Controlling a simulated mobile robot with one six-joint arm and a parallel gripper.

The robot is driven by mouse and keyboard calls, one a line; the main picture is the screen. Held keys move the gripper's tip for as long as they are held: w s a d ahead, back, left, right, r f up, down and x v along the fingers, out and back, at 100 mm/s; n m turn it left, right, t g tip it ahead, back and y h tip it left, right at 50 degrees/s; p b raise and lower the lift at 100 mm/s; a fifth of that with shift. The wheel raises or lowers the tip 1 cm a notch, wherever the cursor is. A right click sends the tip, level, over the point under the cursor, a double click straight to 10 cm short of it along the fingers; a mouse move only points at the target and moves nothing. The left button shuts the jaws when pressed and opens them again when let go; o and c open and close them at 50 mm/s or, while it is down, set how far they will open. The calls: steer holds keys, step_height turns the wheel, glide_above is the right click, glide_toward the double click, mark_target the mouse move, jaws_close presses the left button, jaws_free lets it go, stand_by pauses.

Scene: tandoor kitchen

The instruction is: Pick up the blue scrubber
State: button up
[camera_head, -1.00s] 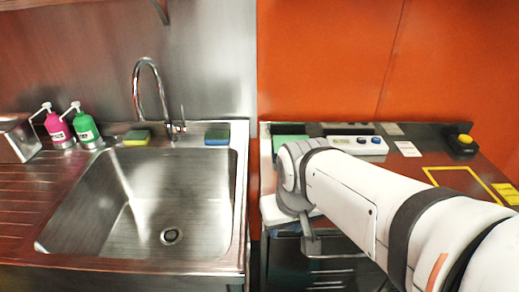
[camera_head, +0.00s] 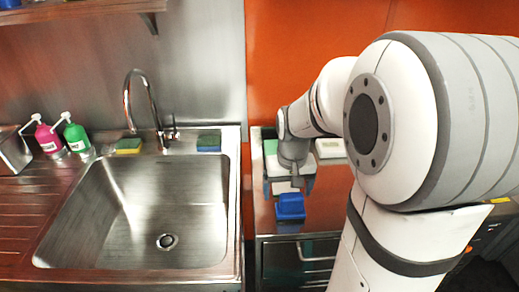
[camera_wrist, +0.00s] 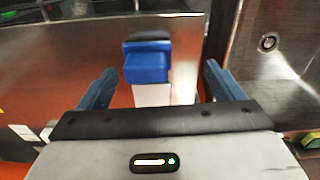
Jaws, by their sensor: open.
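A blue scrubber (camera_head: 290,207) lies on the dark counter to the right of the sink, near its front edge. It is a bright blue block with a darker part. My gripper (camera_head: 288,186) is over the counter, just behind the scrubber in the head view, with its two fingers spread and nothing between them. In the wrist view the scrubber (camera_wrist: 147,65) shows ahead, between the lines of the two open fingers (camera_wrist: 160,78) and apart from them. A white flat piece (camera_wrist: 151,95) shows between it and my gripper.
The steel sink (camera_head: 110,215) is left of the counter. A blue-and-green sponge (camera_head: 209,141) and a yellow-and-green one (camera_head: 128,146) lie on its back rim by the tap (camera_head: 150,105). Pink (camera_head: 47,139) and green (camera_head: 76,136) pump bottles stand further left.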

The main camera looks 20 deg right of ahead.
mark_target(292, 196)
steer(key=shift+g, duration=0.4)
steer(key=w+d+f, duration=0.1)
steer(key=w+d+f+p, duration=0.1)
steer(key=w+d, duration=0.1)
steer(key=shift+w+f, duration=0.1)
steer(key=shift+w, duration=0.1)
steer(key=shift+w+d+f+m, duration=0.1)
steer(key=shift+d+f+m, duration=0.05)
steer(key=shift+f+m, duration=0.15)
step_height(292, 196, down, 8)
steer(key=shift+r+p, duration=0.2)
steer(key=shift+p, duration=0.55)
steer(key=shift+c, duration=0.2)
steer(key=c, duration=0.7)
